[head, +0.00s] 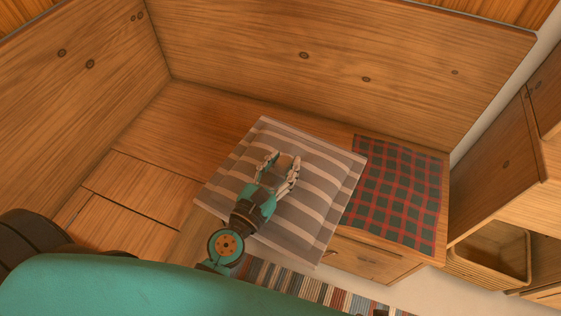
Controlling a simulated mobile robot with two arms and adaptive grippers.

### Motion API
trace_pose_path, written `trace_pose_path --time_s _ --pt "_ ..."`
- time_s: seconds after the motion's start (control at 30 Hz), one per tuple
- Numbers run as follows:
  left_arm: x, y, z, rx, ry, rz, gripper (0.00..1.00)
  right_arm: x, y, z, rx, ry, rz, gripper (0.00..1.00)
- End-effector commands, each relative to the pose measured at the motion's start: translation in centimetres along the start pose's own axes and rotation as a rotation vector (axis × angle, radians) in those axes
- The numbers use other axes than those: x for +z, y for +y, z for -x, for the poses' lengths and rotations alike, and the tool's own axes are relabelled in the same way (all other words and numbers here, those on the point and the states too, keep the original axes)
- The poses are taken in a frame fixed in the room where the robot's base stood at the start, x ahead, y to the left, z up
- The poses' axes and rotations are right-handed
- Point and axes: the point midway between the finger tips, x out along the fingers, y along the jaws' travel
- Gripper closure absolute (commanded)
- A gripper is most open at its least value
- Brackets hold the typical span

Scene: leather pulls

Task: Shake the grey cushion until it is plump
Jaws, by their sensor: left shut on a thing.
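The grey cushion (318,190) is striped with paler bands and shows in the middle of the head view. It is tilted, over the wooden bench and its front edge; I cannot tell whether it touches the bench. My left gripper (282,164) lies over the cushion's upper face, fingers pointing to the far side. It is shut on the cushion, though the pinched fabric between the fingers is hard to make out. My right gripper is not in view.
A green and red checked cloth (398,190) lies on the bench right of the cushion. Wooden panels (335,65) rise behind and at left. A ribbed bin (492,254) stands at right. A striped rug (312,288) lies below. The bench at left (150,180) is clear.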

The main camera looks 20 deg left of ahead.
Motion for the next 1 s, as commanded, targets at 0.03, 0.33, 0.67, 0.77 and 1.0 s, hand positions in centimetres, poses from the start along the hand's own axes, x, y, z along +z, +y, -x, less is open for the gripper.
trace_pose_path --time_s 0.03,0.33,0.67,0.77,1.0 --pt "-0.5 0.1 0.0 -0.006 0.001 -0.009 1.0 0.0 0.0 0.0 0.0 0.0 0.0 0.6" --pt "-3.3 0.2 0.1 0.002 0.0 -0.003 1.0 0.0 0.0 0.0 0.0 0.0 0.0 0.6" --pt "0.9 0.2 0.0 0.008 -0.006 0.005 1.0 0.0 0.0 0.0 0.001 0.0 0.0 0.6" --pt "1.6 0.3 0.1 0.009 -0.001 0.001 1.0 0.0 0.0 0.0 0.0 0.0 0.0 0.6" --pt "0.2 0.0 0.0 -0.007 -0.001 -0.006 1.0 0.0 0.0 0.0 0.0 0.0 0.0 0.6"
